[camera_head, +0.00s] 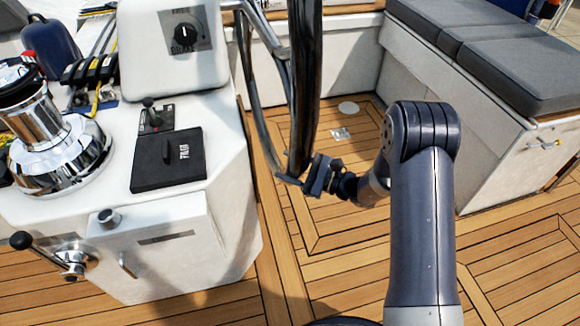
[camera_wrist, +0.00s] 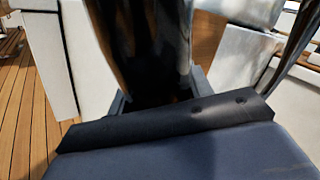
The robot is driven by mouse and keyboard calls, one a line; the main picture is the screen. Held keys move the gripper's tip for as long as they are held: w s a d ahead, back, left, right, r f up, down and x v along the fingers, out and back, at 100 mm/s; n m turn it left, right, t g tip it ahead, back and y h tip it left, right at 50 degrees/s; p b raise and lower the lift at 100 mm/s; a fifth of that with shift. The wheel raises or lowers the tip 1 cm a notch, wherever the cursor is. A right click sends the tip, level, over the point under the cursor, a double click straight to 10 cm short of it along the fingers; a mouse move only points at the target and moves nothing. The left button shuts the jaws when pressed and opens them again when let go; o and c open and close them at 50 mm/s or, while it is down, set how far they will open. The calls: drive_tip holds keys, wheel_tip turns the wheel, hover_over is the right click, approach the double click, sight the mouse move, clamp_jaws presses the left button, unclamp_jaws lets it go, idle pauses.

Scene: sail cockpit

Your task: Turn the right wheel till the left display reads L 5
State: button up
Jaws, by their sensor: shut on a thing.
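The wheel (camera_head: 304,85) has a dark, shiny rim that stands upright beside the white console in the head view, with part of it cut off at the top. My gripper (camera_head: 313,176) is shut on the low part of the near rim, with my arm reaching in from the right. In the wrist view the rim (camera_wrist: 145,45) fills the top middle and runs down between my fingers (camera_wrist: 155,97); the grip itself is partly hidden. I cannot make out a display reading L and a number in either view.
The white console left of the wheel carries a dial panel (camera_head: 185,32), a small lever (camera_head: 152,113), a black hatch plate (camera_head: 168,160) and a chrome winch (camera_head: 50,140). A cushioned bench (camera_head: 490,50) stands on the right. Teak floor (camera_head: 345,215) lies open between them.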

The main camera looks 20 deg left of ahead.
drive_tip(key=o, duration=1.3)
drive_tip(key=shift+o, duration=0.2)
drive_tip(key=shift+d, duration=0.1)
drive_tip(key=s+d, duration=0.1)
drive_tip(key=d, duration=0.9)
drive_tip(key=shift+d+f+p, duration=0.25)
drive_tip(key=shift+f+p, duration=0.2)
drive_tip(key=a, duration=0.3)
drive_tip(key=a+r, duration=0.1)
drive_tip(key=a, duration=0.6)
drive_tip(key=shift+w+a+r, duration=0.3)
drive_tip(key=shift+w+a, duration=0.05)
drive_tip(key=shift+w, duration=0.05)
drive_tip(key=shift+r, duration=0.1)
